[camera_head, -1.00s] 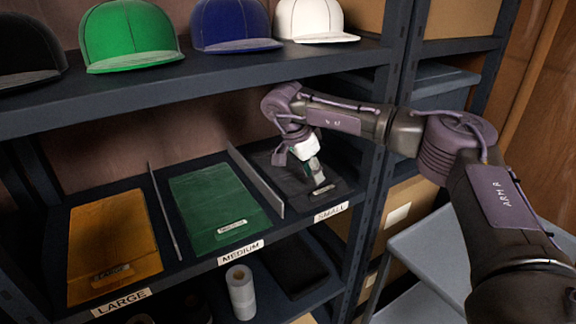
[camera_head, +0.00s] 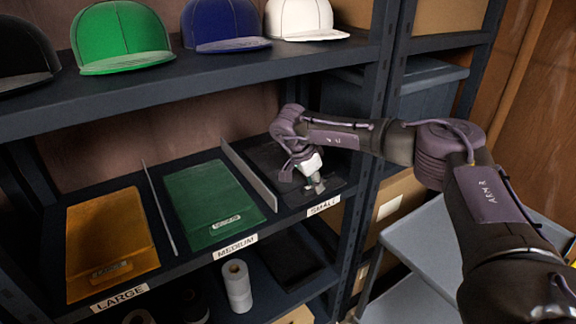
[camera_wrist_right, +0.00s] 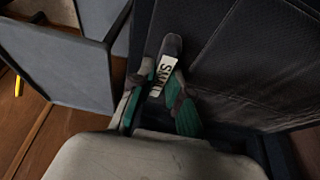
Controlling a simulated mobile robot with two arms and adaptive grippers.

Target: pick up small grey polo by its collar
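The small grey polo (camera_head: 268,158) lies folded flat in the right compartment of the middle shelf. It is dark grey, and it fills the right of the right wrist view (camera_wrist_right: 250,60). Its lighter collar strip (camera_wrist_right: 172,45) carries a white "SMALL" tag. My right gripper (camera_head: 316,186) is down at the polo's front end, over this strip. In the right wrist view its green-padded fingers (camera_wrist_right: 161,82) lie on either side of the tagged strip. I cannot tell whether they press on it. My left gripper is not in view.
A thin divider (camera_head: 248,177) separates the green medium polo (camera_head: 210,195) from the small one. An orange large polo (camera_head: 108,235) lies further left. Several caps sit on the shelf above. A shelf post (camera_head: 352,235) and a grey cart (camera_head: 440,255) stand at the right.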

